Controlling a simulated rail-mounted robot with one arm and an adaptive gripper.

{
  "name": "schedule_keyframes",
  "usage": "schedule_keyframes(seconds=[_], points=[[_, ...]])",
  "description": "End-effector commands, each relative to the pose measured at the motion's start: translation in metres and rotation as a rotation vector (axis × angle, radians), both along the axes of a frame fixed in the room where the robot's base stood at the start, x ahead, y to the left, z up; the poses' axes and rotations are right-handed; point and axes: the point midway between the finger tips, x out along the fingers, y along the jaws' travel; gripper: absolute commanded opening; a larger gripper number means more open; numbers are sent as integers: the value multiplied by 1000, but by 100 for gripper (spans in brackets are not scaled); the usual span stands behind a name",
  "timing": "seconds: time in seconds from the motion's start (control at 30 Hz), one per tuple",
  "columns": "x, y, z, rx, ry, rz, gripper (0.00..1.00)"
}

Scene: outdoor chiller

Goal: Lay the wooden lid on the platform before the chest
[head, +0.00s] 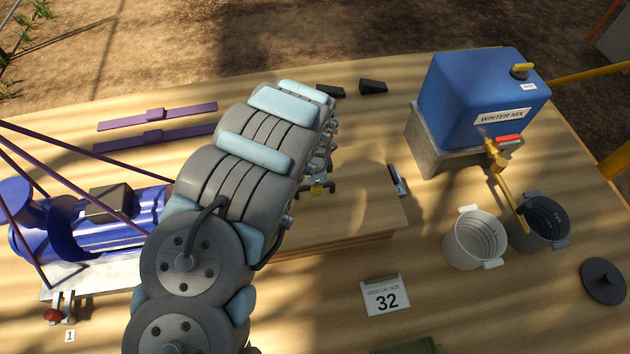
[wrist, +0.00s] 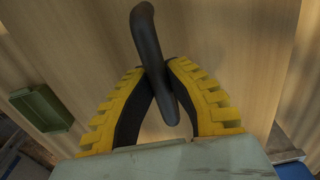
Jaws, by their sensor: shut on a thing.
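In the wrist view, both yellow-ridged fingers of my gripper (wrist: 157,70) are closed with their dark pads on a black bar handle (wrist: 146,32). Behind the handle a broad flat wooden panel (wrist: 232,40), which looks like the wooden lid, fills much of the view. In the head view, a wooden panel or box top (head: 345,225) with a straight front edge lies beyond my arm. My arm covers its left part and most of my gripper. I cannot tell the lid from the chest or platform there, or whether the lid is lifted.
A blue tank (head: 470,95) stands on a grey block at the back right. A grey bucket (head: 474,240), a dark bucket (head: 541,222) and a round black lid (head: 603,281) are at right. A "32" card (head: 386,295) lies in front. Blue machinery (head: 100,225) stands at left.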

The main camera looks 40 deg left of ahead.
Motion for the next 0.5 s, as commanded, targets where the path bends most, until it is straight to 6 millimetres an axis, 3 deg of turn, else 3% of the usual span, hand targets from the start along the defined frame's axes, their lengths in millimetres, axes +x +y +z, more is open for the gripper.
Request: schedule_keyframes(seconds=[0.03, 0.5], points=[[-3, 0, 8, 3, 0, 0, 0], [-29, -19, 22, 3, -2, 1, 0]])
